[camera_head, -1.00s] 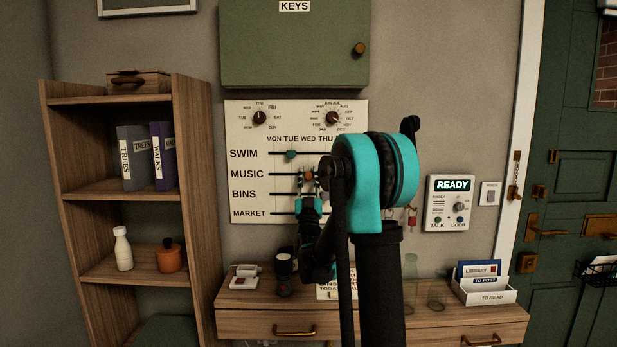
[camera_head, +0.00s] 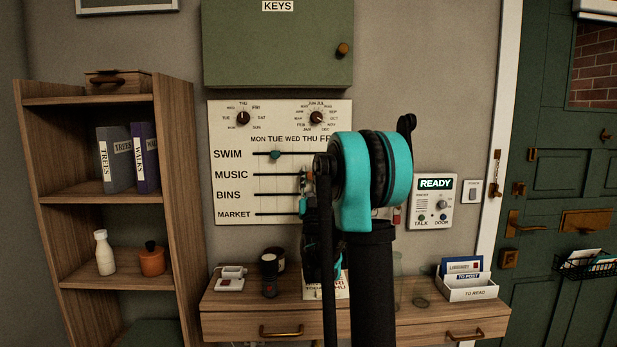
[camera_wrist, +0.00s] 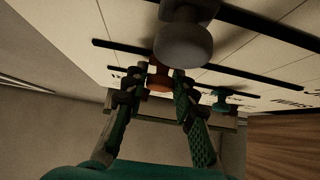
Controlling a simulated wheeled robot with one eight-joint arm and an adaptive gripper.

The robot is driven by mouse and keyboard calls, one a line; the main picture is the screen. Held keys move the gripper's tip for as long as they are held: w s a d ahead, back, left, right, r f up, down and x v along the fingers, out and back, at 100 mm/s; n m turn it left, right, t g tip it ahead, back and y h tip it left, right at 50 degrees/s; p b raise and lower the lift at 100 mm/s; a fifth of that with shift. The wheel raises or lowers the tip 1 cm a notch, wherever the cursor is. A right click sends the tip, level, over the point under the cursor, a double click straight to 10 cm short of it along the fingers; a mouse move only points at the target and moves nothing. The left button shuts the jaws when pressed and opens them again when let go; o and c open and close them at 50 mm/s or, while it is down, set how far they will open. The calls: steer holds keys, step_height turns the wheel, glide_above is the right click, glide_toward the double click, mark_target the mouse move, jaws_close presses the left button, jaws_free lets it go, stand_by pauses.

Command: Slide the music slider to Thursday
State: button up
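The wall planner board (camera_head: 235,124) carries rows SWIM, MUSIC, BINS and MARKET under day names from MON to FRI. The orange music slider knob (camera_wrist: 159,76) sits between my fingertips in the wrist view. My gripper (camera_wrist: 160,84) appears shut on it, one finger on each side. In the head view my gripper (camera_head: 305,185) is at the MUSIC row, roughly under THU. My arm hides most of the knob there and the right part of the rows.
The teal swim knob (camera_head: 275,154) is near the left of its row. A grey knob (camera_wrist: 184,38) is close to the wrist camera. Below are a wooden drawer table (camera_head: 235,325) and a letter holder (camera_head: 468,289). A shelf (camera_head: 180,180) stands left.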

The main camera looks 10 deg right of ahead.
steer(key=o, duration=0.3)
steer(key=shift+o, duration=0.2)
steer(key=v, duration=1.2)
